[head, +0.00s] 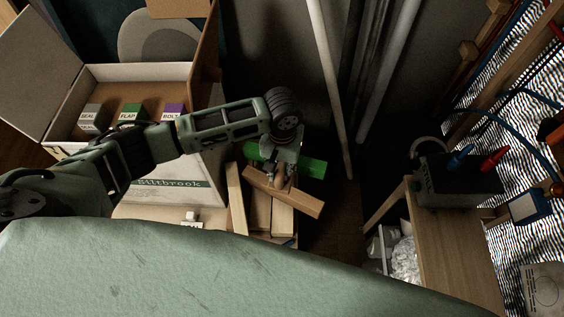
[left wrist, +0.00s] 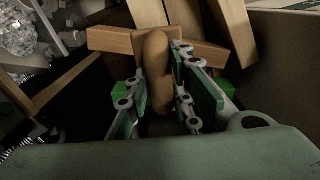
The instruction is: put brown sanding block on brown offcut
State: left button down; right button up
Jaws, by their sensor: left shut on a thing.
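The brown sanding block (left wrist: 156,70) appears as a rounded brown piece between the fingers in the left wrist view. My left gripper (left wrist: 158,100) is shut on it. In the head view my left gripper (head: 282,172) points down over a pile of wood pieces and hides most of the block. A brown bar, apparently the brown offcut (head: 302,202), lies crosswise and tilted under the gripper. It also shows in the left wrist view (left wrist: 108,40), behind the block. I cannot tell whether the block touches it. My right gripper is not in view.
Paler planks (head: 236,198) lie around the offcut. A green bar (head: 312,168) is partly hidden behind my gripper. An open carton (head: 185,183) with small labelled boxes stands at left. White pipes (head: 330,90) stand behind; a wooden bench (head: 450,250) is at right.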

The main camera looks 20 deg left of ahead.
pick_arm(q)
jog(key=shift+r, duration=0.1)
jog(key=shift+r+p, duration=0.1)
jog(key=shift+p, duration=0.6)
jog(key=shift+f+b, duration=1.35)
jog(key=shift+f, duration=1.8)
jog(key=shift+f, duration=0.5)
jog(key=c, duration=1.5)
grip_release()
jog(key=shift+o, duration=0.2)
jog(key=shift+r, duration=0.1)
notch_tip(320, 180, up, 12)
jog(key=shift+f, duration=0.1)
